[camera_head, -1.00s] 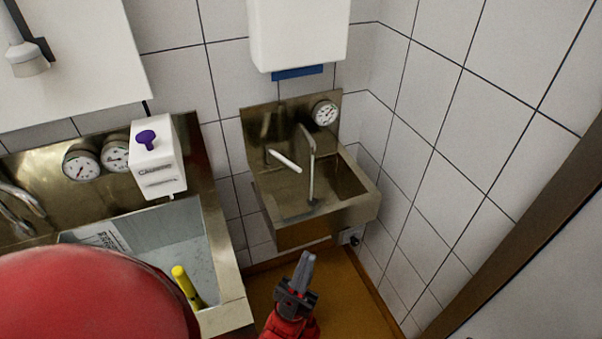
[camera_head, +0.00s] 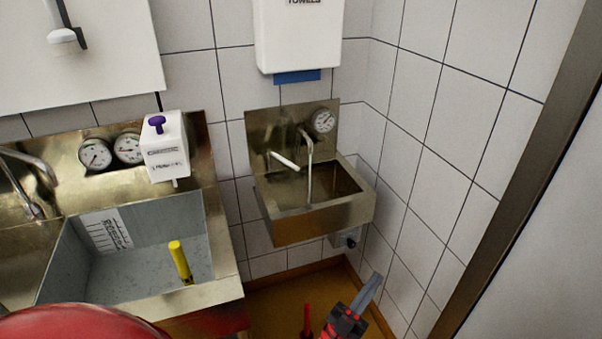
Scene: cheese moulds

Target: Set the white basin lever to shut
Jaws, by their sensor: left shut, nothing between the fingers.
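The white lever (camera_head: 285,160) is a short stick on the small steel hand basin (camera_head: 318,217) in the corner. It slopes down to the right, left of the curved tap spout (camera_head: 310,170). My left gripper (camera_head: 372,284), red and black with grey fingers, is shut and empty. In the picture it is below and right of the basin, apart from the lever. My right gripper is not in view.
A large steel sink (camera_head: 230,272) with a yellow-topped stick (camera_head: 180,262) stands at left. A white dispenser with a purple knob (camera_head: 165,150) hangs above it. A towel dispenser (camera_head: 302,38) hangs above the basin. A dark frame edge (camera_head: 500,190) is at right.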

